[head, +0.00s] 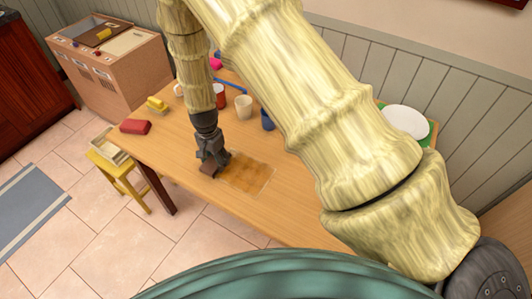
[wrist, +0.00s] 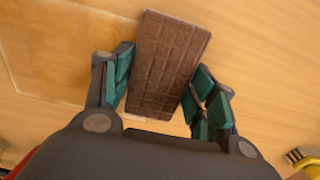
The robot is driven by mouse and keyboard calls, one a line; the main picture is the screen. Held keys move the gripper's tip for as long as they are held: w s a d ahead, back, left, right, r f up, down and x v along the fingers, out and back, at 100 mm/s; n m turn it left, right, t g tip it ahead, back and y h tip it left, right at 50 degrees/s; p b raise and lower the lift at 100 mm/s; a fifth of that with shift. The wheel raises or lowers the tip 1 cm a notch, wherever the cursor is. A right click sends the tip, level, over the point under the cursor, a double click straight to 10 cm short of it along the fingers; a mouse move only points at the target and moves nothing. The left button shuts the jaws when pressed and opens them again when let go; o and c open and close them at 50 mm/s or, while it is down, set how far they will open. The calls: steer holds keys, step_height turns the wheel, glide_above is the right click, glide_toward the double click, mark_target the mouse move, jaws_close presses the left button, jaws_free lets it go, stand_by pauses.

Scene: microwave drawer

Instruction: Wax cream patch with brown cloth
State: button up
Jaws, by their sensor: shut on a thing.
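My gripper (head: 212,160) points down over the wooden table and is shut on the brown cloth (head: 208,169), a block-like piece. In the wrist view the brown cloth (wrist: 168,65) shows a grid pattern and sits between the green-padded fingers of my gripper (wrist: 160,90). The patch (head: 246,173) is a rectangle on the table top, just right of the cloth, with a darker brown area inside a paler border. Its pale edge also shows at the left in the wrist view (wrist: 45,90). Whether the cloth touches the table is hard to tell.
A red block (head: 135,127) and a yellow item (head: 156,104) lie left on the table (head: 180,150). A red cup (head: 220,96), a cream cup (head: 243,107) and a blue cup (head: 267,120) stand behind my gripper. A white plate (head: 405,121) is at the right. A yellow stool (head: 122,177) stands left.

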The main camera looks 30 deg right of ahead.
step_height(320, 180, up, 2)
steer(key=shift+d+r, duration=0.1)
steer(key=shift+r, duration=0.05)
steer(key=shift+s+r+p, duration=0.25)
steer(key=shift+r+p, duration=0.5)
steer(key=shift+r, duration=0.1)
steer(key=shift+w+r+p, duration=0.2)
steer(key=shift+r+p, duration=0.55)
steer(key=shift+r, duration=0.2)
steer(key=shift+r+p, duration=0.6)
steer(key=shift+r, duration=0.45)
steer(key=shift+s, duration=0.15)
